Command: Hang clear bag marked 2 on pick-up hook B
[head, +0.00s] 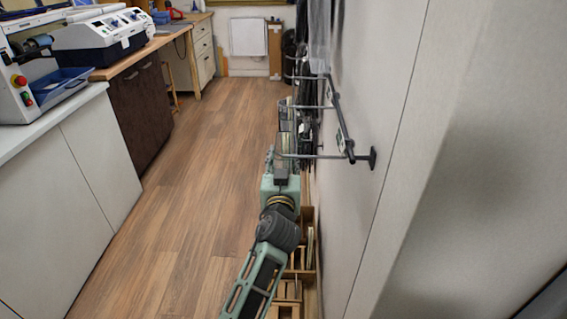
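A dark metal rack (344,122) with several long hooks sticks out from the right wall. The letters on its small labels are too small to read. A see-through bag with dark edges (286,114) shows by the hook ends, just beyond my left gripper (281,156); I cannot read a number on it or tell whether it hangs or is held.
Dark bags (303,125) hang close to the wall behind the rack. Wooden boxes (291,290) stand on the floor along the wall, under my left arm. A counter with machines (98,38) runs along the left. The wooden floor (185,190) between is clear.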

